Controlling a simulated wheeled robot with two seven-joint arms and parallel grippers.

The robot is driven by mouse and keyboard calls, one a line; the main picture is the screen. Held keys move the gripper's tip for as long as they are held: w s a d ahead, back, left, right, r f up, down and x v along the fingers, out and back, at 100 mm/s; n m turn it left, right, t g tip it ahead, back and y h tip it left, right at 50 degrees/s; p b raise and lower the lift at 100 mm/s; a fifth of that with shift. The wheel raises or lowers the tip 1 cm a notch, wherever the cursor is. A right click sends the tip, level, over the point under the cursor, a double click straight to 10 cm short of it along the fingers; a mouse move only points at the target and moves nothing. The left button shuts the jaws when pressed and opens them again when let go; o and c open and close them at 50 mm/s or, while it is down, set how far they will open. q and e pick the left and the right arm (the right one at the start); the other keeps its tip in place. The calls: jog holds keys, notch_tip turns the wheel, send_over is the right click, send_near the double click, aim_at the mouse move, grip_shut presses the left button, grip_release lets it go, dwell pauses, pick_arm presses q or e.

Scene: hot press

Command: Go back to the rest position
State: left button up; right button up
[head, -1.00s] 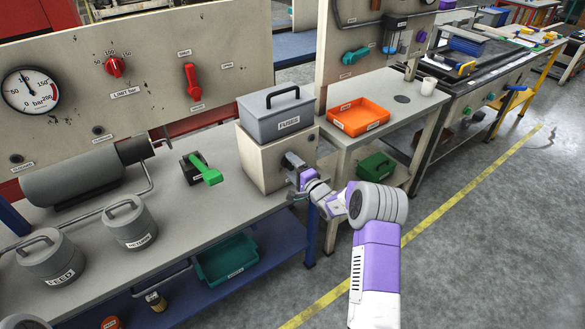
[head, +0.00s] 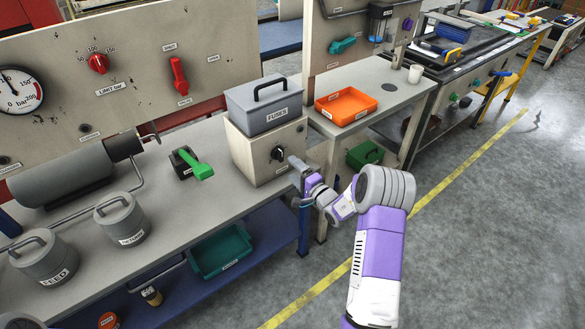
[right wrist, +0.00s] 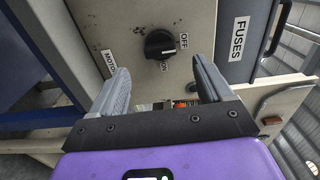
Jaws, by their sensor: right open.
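My right gripper (head: 291,171) is open and empty, in front of the beige motor switch box (head: 241,153) at the bench's right end. The black rotary knob (head: 277,154) on the box front is apart from the fingers. In the right wrist view the knob (right wrist: 160,44) shows beyond the two open fingers (right wrist: 162,78), with OFF and ON labels beside it. I cannot tell surely which label it points to. My left gripper is not in view.
A grey FUSES box (head: 264,107) stands on the switch box. An orange tray (head: 346,106) is on the side table. The floor (head: 470,230) at right is clear.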

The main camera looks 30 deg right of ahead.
dwell(0.4)
jog(key=s+a+f+n+g+y, duration=0.2)
jog(key=s+a+f+g+y, duration=0.15)
jog(key=a+f, duration=0.4)
jog(key=s+a+f+n+g+y, duration=0.1)
jog(key=s+a+f+g+y, duration=0.3)
jog(key=a, duration=0.6)
jog(key=s+a+f+n+g+h+p, duration=0.1)
jog(key=s+a+f+n+g, duration=0.2)
jog(key=s, duration=0.5)
jog(key=s+a+f+n+g+h+p, duration=0.1)
jog(key=s+a+f+n+g+h, duration=0.1)
jog(key=s, duration=0.6)
jog(key=s+a+f+n+g+h+p, duration=0.1)
jog(key=s+a+f+n+g, duration=0.3)
jog(key=s+a, duration=0.4)
jog(key=shift+f+n+g, duration=0.3)
jog(key=shift+n+g, duration=0.15)
jog(key=shift+n, duration=0.75)
jog(key=shift+d+h, duration=0.1)
jog(key=shift+h, duration=0.15)
